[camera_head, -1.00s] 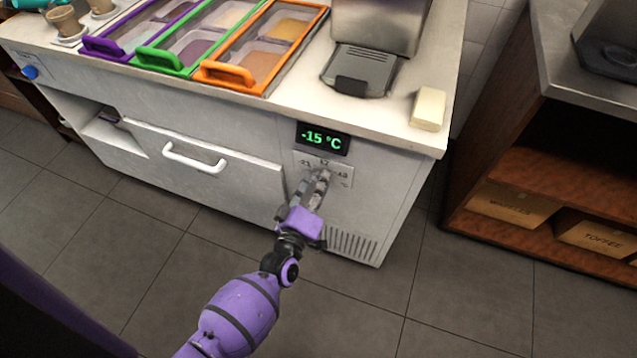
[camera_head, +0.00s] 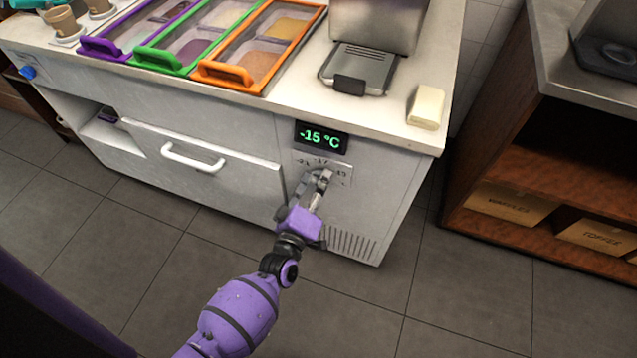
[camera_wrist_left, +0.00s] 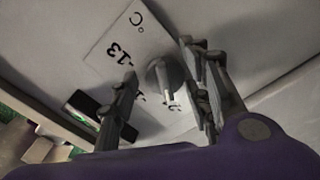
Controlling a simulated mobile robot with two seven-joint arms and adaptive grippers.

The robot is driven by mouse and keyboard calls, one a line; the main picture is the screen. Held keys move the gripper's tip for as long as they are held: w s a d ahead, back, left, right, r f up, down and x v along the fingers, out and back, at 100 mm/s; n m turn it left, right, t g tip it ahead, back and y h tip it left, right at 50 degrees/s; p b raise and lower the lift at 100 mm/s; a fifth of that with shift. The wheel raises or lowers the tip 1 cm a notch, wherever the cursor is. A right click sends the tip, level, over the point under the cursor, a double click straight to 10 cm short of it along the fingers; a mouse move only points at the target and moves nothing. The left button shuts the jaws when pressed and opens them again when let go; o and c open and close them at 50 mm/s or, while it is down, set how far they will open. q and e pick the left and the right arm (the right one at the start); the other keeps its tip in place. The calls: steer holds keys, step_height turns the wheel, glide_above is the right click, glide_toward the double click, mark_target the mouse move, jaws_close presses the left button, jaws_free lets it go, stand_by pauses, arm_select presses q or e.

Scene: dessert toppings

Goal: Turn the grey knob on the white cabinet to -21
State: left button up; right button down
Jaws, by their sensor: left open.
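The white cabinet (camera_head: 385,185) has a dark display (camera_head: 321,137) reading -15 °C in green. Below it is a scale plate with the grey knob, mostly hidden behind my gripper in the head view. In the left wrist view the grey knob (camera_wrist_left: 165,75) shows on the plate (camera_wrist_left: 125,45), with a "-13" mark beside it. My left gripper (camera_head: 316,180) is at the knob; in the left wrist view its fingers (camera_wrist_left: 160,95) are open, one on each side of the knob, with gaps visible. My right gripper is out of view.
On the counter are orange-, green- and purple-rimmed topping trays (camera_head: 207,72), a metal appliance (camera_head: 360,70) and a pale block (camera_head: 426,107). A drawer with a white handle (camera_head: 192,158) is left of the knob. A wooden shelf (camera_head: 520,150) stands at right. The floor in front is clear.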

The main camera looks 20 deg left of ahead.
arm_select(q)
steer(key=s, duration=1.2)
steer(key=shift+a, duration=0.15)
